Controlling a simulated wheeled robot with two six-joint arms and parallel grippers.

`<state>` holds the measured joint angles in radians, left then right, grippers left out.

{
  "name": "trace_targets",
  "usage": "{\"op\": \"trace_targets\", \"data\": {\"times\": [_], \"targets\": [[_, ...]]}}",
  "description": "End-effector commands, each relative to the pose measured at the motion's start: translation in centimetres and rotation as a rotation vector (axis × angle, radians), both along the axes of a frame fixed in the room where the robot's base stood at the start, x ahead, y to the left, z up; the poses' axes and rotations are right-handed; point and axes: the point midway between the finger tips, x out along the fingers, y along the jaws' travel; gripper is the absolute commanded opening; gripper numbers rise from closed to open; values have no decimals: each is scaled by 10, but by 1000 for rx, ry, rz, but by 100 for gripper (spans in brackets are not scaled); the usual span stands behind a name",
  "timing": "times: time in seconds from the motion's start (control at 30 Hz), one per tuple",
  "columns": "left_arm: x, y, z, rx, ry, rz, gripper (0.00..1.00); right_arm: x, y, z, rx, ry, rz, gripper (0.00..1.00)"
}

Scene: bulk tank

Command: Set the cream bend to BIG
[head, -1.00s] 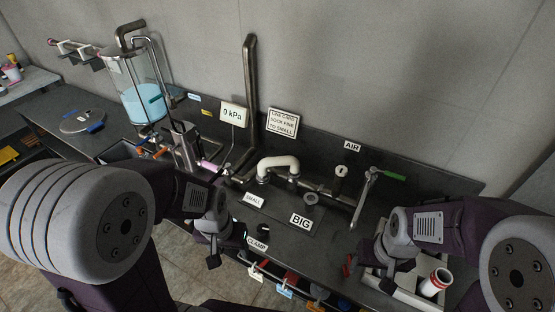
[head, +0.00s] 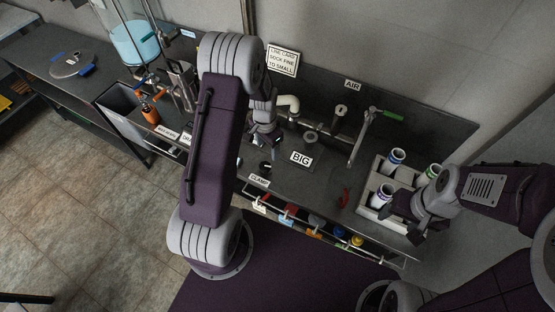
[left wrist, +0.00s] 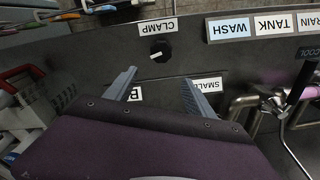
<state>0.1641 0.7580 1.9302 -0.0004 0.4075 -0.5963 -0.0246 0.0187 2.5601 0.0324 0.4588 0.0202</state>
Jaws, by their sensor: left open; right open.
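The cream bend (head: 288,102) shows only in part in the head view, on the pipework at the back of the counter; my left arm hides the rest. The BIG label (head: 301,158) lies on the counter in front of it. The SMALL label (left wrist: 207,85) shows in the left wrist view. My left gripper (head: 266,150) is open and empty above the counter, in front of the bend; its spread jaws (left wrist: 160,88) show in the left wrist view, where I cannot make out the bend. My right gripper (head: 414,232) is at the right, by the cup tray.
A black clamp knob (left wrist: 160,50) sits by the CLAMP label (left wrist: 146,27). A tray (head: 366,191) with several cups is at the right. A red item (head: 344,197) lies on the counter.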

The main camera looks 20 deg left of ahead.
Motion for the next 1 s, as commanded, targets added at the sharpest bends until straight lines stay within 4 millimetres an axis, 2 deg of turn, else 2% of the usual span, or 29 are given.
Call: {"op": "trace_targets", "data": {"times": [0.1,0.27,0.6,0.7,1.0], "targets": [[-15,5,-11,-9,47,23,63,0,0,6,0,0,0,61],[-15,6,-16,-9,48,27,63,0,0,6,0,0,0,61],[-17,6,-81,-9,50,27,63,0,0,15,0,0,0,61],[-16,6,-94,-8,47,27,63,0,0,17,0,0,0,61],[-15,6,-102,-8,44,27,63,0,0,17,0,0,0,61]]}}
